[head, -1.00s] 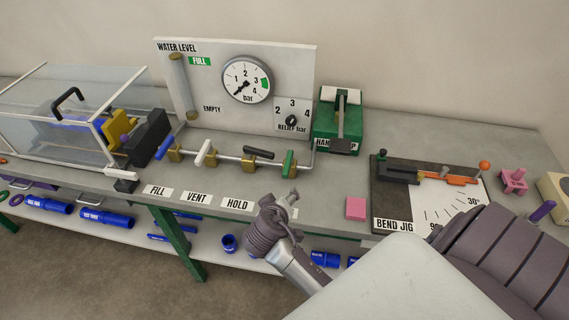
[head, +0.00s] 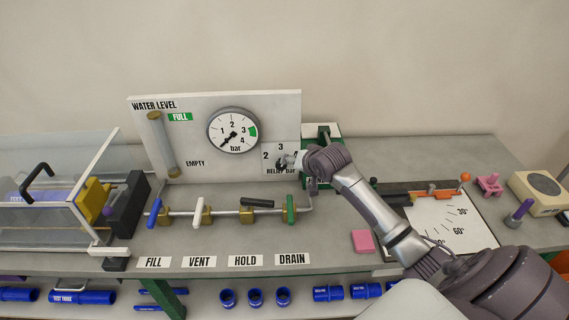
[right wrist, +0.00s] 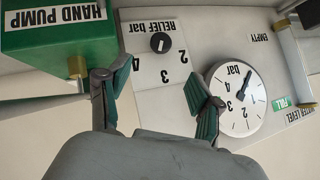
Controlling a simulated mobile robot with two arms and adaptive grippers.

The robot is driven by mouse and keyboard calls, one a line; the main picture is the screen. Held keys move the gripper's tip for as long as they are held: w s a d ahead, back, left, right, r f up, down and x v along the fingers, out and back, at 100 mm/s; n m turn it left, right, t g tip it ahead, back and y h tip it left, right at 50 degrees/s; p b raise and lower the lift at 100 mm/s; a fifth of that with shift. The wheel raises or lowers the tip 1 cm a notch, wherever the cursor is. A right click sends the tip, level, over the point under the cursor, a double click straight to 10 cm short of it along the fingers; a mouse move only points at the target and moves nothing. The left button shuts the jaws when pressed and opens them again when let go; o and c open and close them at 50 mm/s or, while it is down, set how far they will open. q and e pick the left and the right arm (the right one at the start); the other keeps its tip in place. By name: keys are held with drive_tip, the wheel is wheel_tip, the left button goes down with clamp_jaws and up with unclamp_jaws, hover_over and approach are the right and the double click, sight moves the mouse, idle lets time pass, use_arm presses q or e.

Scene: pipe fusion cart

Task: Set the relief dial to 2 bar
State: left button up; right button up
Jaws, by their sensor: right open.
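The relief dial is a small black knob with a white mark. It sits on a white plate marked 2, 3 and 4, on the upright panel. In the right wrist view the knob (right wrist: 160,43) appears upside down, and its mark lies roughly in line with the 3. My right gripper (right wrist: 150,82) is open, its green-padded fingers spread either side of the dial plate, with nothing between them. In the head view the right gripper (head: 290,160) is in front of the dial plate (head: 271,166) and hides the 4 and part of the knob. My left gripper is out of view.
The round pressure gauge (head: 234,131) is left of the dial. The green hand pump (head: 322,133) stands close behind my right wrist. Coloured valve levers, including a green one (head: 291,209), run along a pipe below. A pink block (head: 362,241) lies on the bench.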

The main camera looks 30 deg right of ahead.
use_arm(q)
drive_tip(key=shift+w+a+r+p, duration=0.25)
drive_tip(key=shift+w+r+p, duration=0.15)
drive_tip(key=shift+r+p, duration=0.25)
use_arm(e)
drive_tip(key=x, duration=1.2)
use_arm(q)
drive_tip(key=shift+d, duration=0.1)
use_arm(e)
drive_tip(key=shift+w+a, duration=0.1)
drive_tip(key=shift+c, duration=1.2)
drive_tip(key=c, duration=0.9)
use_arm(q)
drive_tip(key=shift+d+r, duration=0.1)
